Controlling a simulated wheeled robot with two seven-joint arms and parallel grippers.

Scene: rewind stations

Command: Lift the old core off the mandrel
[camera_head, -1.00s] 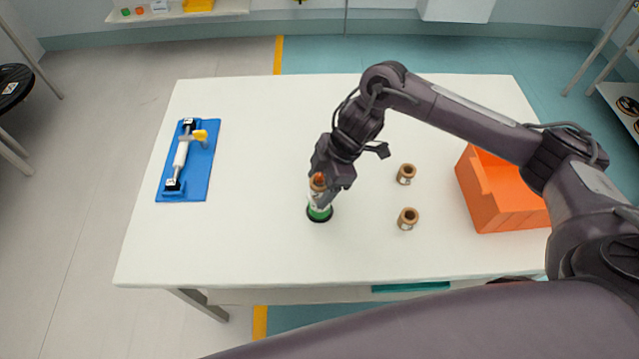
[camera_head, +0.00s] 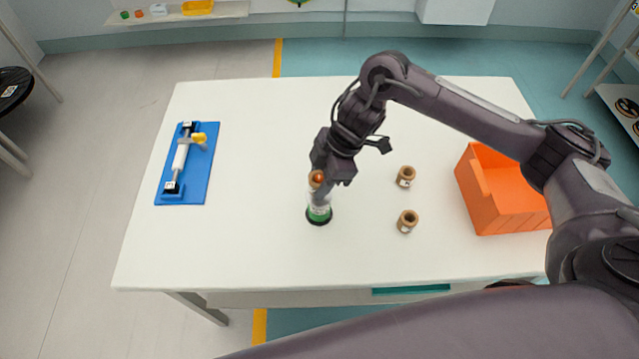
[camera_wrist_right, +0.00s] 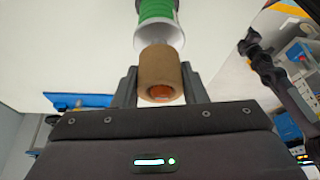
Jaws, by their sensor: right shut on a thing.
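The old core (camera_head: 317,180) is a brown tube, held upright above a station with a green lower part and a dark round base (camera_head: 319,216). A pale, greyish stretch shows between the core and the green part. In the right wrist view, the core (camera_wrist_right: 158,68) sits between both fingers, with orange inside its near end. Beyond it are a white flange and the green part (camera_wrist_right: 156,10). My right gripper (camera_head: 323,186) is shut on the core. I cannot tell whether the mandrel is still inside it. My left gripper is not in view.
Two brown cores (camera_head: 405,176) (camera_head: 407,221) stand to the right on the white table (camera_head: 240,245). An orange bin (camera_head: 500,200) stands at the right edge. A blue fixture with a white roller (camera_head: 198,185) lies at the left. The table between is clear.

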